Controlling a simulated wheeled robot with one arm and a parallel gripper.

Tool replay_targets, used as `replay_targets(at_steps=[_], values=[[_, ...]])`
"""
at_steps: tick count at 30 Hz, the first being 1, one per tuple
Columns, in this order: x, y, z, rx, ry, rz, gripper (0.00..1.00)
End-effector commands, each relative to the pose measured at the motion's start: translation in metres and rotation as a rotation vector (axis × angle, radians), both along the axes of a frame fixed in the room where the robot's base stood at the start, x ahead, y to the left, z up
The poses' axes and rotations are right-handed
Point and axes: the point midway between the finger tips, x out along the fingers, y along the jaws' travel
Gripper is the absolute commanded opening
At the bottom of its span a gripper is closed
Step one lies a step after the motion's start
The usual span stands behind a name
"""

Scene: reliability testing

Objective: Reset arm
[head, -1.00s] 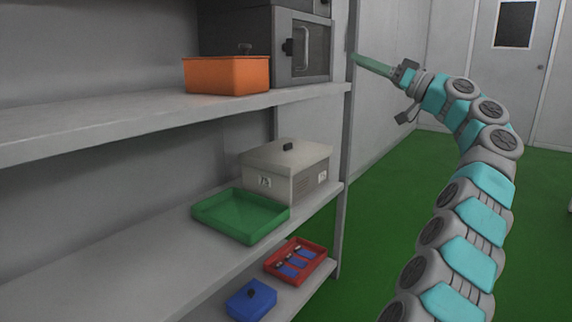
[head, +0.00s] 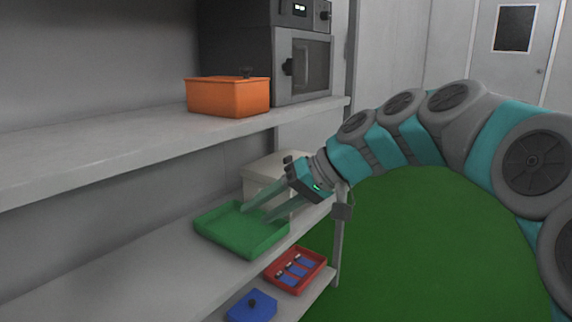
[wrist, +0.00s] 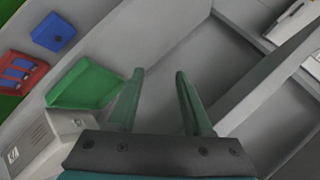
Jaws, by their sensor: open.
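My gripper (head: 256,212) is open and empty in the head view, its two green fingers reaching left over the right part of the green tray (head: 218,240) on the middle shelf. I cannot tell whether they touch it. In the wrist view the fingers (wrist: 158,85) are spread apart with nothing between them, and the green tray (wrist: 85,88) lies to their left. My arm curves in from the right side of the head view.
A white box (head: 258,172) stands behind my gripper, partly hidden. An orange bin (head: 228,98) and a dark oven-like device (head: 303,62) are on the upper shelf. A red tray (head: 318,272) with blue items and a blue box (head: 240,312) sit lower. Green floor is open at right.

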Motion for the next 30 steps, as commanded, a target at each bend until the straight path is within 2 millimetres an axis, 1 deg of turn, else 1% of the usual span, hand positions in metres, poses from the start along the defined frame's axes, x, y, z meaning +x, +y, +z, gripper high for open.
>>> replay_targets(at_steps=[1,2,3,5,6,8,9,11,12,15,18,21,23,26,30], values=[[-0.025,-0.004,-0.016,-0.07,0.04,-0.004,0.5],[-0.038,-0.008,-0.029,-0.11,0.065,-0.008,0.5],[-0.055,-0.014,-0.044,-0.165,0.094,-0.016,0.5],[-0.081,-0.026,-0.069,-0.251,0.144,-0.032,0.5],[-0.099,-0.036,-0.083,-0.306,0.171,-0.047,0.5],[-0.125,-0.053,-0.106,-0.394,0.216,-0.068,0.5],[-0.144,-0.066,-0.12,-0.449,0.246,-0.084,0.5],[-0.17,-0.086,-0.14,-0.534,0.287,-0.113,0.5],[-0.188,-0.101,-0.152,-0.587,0.316,-0.133,0.5],[-0.228,-0.135,-0.177,-0.706,0.376,-0.18,0.5],[-0.26,-0.162,-0.193,-0.793,0.423,-0.219,0.5],[-0.282,-0.18,-0.203,-0.848,0.456,-0.244,0.5],[-0.289,-0.185,-0.207,-0.866,0.467,-0.253,0.5],[-0.293,-0.189,-0.209,-0.879,0.473,-0.26,0.5],[-0.293,-0.189,-0.209,-0.878,0.473,-0.26,0.5]])
